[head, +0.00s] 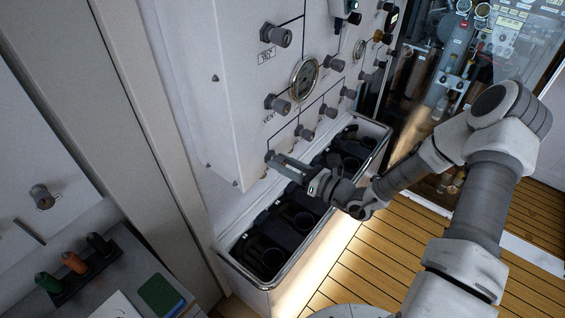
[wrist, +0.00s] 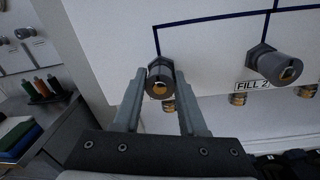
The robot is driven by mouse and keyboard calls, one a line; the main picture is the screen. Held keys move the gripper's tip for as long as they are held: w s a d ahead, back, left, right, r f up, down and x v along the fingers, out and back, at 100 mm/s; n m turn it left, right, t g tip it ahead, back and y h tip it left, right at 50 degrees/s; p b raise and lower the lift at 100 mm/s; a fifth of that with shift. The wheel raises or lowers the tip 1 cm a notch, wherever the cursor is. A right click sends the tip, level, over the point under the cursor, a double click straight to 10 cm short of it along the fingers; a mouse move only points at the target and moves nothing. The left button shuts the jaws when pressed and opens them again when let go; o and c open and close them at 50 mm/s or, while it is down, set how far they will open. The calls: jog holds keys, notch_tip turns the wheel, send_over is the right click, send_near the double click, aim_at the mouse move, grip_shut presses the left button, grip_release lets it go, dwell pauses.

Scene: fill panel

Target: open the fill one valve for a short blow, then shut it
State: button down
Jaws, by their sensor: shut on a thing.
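The fill one valve knob (wrist: 160,66) is a dark grey knob with a brass centre, at the lower left end of the dark blue line on the white panel. My gripper (wrist: 160,80) is shut on this knob, one finger on each side. Its own label is hidden behind the fingers. In the head view my gripper (head: 278,160) reaches the panel's lower left corner, and the knob is mostly covered there. The neighbouring knob (wrist: 277,65), with the FILL 2 label (wrist: 253,86) beside it, is to the right and apart from my fingers.
The white panel (head: 215,110) carries several more knobs and a round gauge (head: 304,76). A trough (head: 222,262) with dark round wells lies below my gripper. Brass fittings (wrist: 237,99) stick out under the panel. At the left is a bench with coloured handles (head: 74,263).

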jog(key=n+b, duration=0.3)
jog(key=n, duration=0.2)
jog(key=shift+f+n, duration=0.15)
jog(key=shift+n, duration=0.15)
jog(key=n+b, duration=0.4)
jog(key=shift+f+h+b, duration=0.1)
jog(key=shift+h+b, duration=0.2)
jog(key=n+b, duration=0.5)
jog(key=b, duration=0.3)
jog(key=shift+f, duration=0.1)
jog(key=n+b, duration=0.2)
jog(key=b, duration=0.2)
jog(key=shift+s+n, duration=0.1)
jog(key=shift+n, duration=0.2)
jog(key=shift+r+n+b, duration=0.2)
jog(key=shift+n+b, duration=0.1)
jog(key=shift+b, duration=0.25)
jog(key=shift+r, duration=0.1)
